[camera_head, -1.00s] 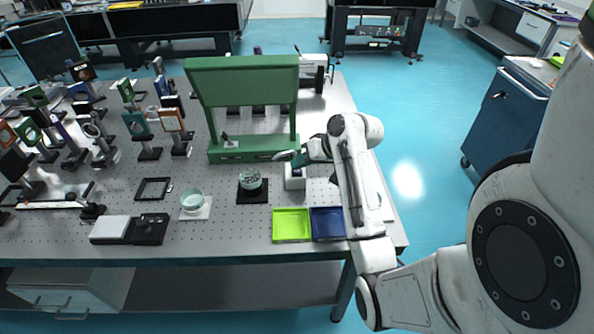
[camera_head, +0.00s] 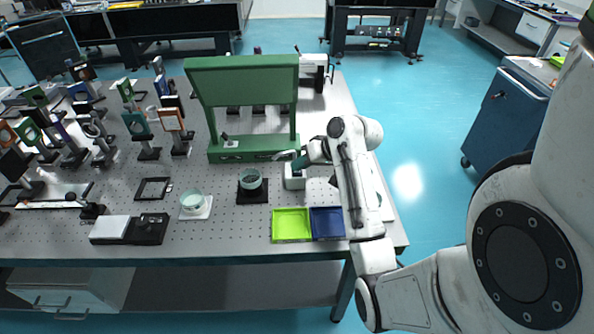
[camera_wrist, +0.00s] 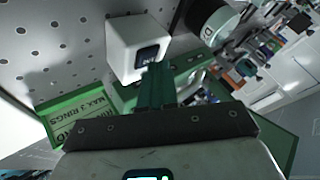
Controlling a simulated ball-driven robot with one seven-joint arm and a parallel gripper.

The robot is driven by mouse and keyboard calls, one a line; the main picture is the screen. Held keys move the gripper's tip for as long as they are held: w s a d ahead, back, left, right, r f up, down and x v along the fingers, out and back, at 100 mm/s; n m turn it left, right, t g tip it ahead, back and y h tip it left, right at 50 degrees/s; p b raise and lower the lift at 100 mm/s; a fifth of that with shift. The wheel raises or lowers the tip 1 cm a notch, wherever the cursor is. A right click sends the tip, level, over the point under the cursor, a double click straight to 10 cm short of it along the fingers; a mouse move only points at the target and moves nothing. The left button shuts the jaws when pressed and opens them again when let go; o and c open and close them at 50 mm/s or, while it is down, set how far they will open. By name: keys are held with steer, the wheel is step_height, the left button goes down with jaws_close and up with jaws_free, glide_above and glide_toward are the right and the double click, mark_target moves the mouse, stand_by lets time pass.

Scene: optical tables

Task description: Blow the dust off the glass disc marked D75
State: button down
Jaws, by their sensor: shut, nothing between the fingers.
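A round glass disc (camera_head: 250,178) sits in a dark square mount (camera_head: 252,196) near the middle of the table; its top looks clear. A second pale glass disc (camera_head: 192,199) lies on a white square plate to its left. The D75 mark cannot be read in the head view. A white box (camera_head: 294,180) with a dark face stands right of the dark mount; it also shows in the wrist view (camera_wrist: 125,45). My gripper (camera_head: 298,163) has teal fingers, shut and empty, at the box's dark face. Contact cannot be told for certain. A cylinder (camera_wrist: 211,20) with a partly readable label shows beside the box.
A green frame (camera_head: 243,65) stands behind the box. Lime (camera_head: 291,224) and blue (camera_head: 328,223) trays lie in front. Several mounted optics crowd the table's left. A black-and-white device (camera_head: 110,229) lies at the front left.

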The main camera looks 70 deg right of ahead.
mark_target(300, 172)
steer(key=shift+r+p, duration=0.85)
steer(key=shift+p, duration=0.15)
step_height(300, 172, up, 5)
steer(key=p, duration=0.5)
stand_by(0.9)
